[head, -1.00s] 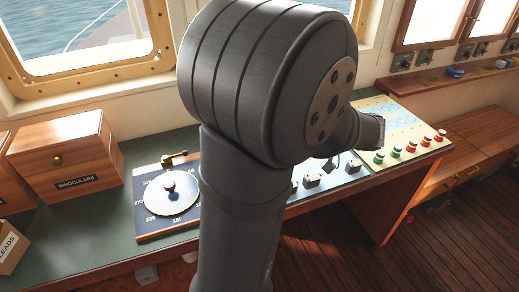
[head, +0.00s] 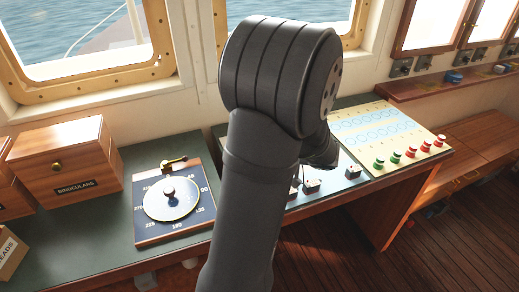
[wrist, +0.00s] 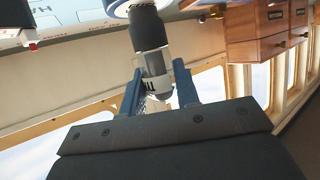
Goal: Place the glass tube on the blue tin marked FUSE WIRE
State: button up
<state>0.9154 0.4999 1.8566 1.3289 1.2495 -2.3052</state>
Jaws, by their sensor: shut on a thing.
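In the wrist view my gripper (wrist: 158,72) has its two blue fingers closed on a pale, partly see-through cylinder with dark marks, which looks like the glass tube (wrist: 156,86). A dark cylindrical part with a blue and white piece shows beyond it; I cannot tell whether it joins the tube. In the head view my arm hides the gripper and the tube. A small blue object (head: 454,76) lies on the right wall shelf. It may be the blue tin, but no FUSE WIRE marking is legible.
The green console (head: 100,235) carries a wooden BINOCULARS box (head: 68,160), a dial board (head: 175,205) and a panel with red and green buttons (head: 385,135). The brown shelf (head: 430,88) holds other small items. Wooden drawers (wrist: 262,35) show in the wrist view.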

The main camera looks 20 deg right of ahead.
jog(key=shift+f, duration=0.1)
jog(key=o, duration=1)
jog(key=shift+c, duration=0.2)
jog(key=shift+s+d+r, duration=0.2)
jog(key=shift+s+r, duration=0.05)
jog(key=v, duration=1.1)
jog(key=shift+s, duration=0.15)
jog(key=shift+d, duration=0.1)
